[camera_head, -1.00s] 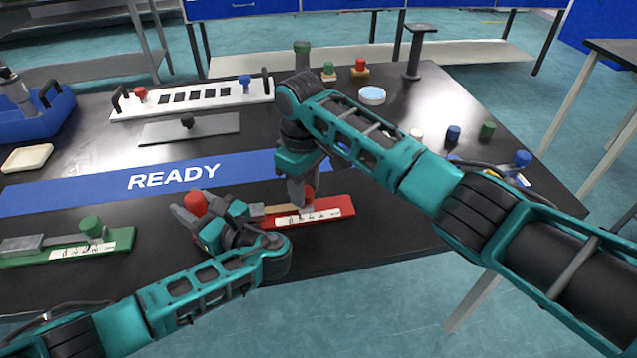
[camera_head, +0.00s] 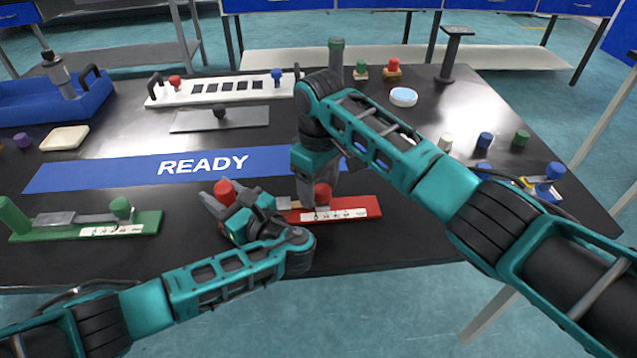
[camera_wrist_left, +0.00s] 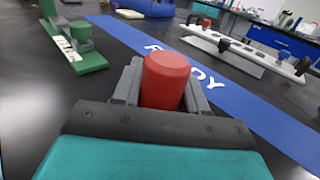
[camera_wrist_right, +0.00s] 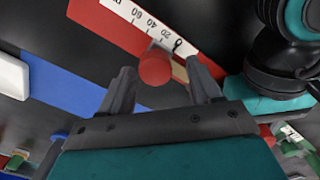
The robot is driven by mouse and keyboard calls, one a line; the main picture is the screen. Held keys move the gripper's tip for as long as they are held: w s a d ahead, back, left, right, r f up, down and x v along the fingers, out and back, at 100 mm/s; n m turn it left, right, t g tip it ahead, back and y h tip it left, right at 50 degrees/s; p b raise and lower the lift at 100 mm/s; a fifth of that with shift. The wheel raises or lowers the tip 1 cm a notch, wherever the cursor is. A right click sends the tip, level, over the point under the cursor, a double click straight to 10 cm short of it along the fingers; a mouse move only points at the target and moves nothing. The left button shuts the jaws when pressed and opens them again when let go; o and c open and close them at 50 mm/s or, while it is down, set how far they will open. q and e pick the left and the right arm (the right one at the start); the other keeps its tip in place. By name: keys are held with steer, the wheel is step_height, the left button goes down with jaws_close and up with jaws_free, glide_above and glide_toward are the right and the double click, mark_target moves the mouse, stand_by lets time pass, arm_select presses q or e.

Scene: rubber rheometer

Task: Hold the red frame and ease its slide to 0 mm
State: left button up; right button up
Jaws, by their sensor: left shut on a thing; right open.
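The red frame (camera_head: 350,209) lies on the black table, with a white scale strip on its right part. My left gripper (camera_head: 222,193) is shut on the frame's red upright handle (camera_wrist_left: 166,80) at its left end. The red slide knob (camera_wrist_right: 156,67) stands beside the scale, near its low-number end, between the open fingers of my right gripper (camera_wrist_right: 157,88). In the head view the knob (camera_head: 323,194) is just beneath that gripper. I cannot tell the exact slide reading. Part of the frame is hidden behind my left gripper.
A green frame (camera_head: 140,224) with its own slide lies at the left. A blue READY strip (camera_head: 110,173) crosses the table behind. A white rack (camera_head: 215,92), grey plate (camera_head: 200,122) and blue tray (camera_head: 90,95) stand further back. Small coloured pieces sit at the right.

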mark_target(319, 189)
step_height(319, 189, up, 12)
stand_by(0.5)
arm_select(q)
steer(key=o, duration=1.3)
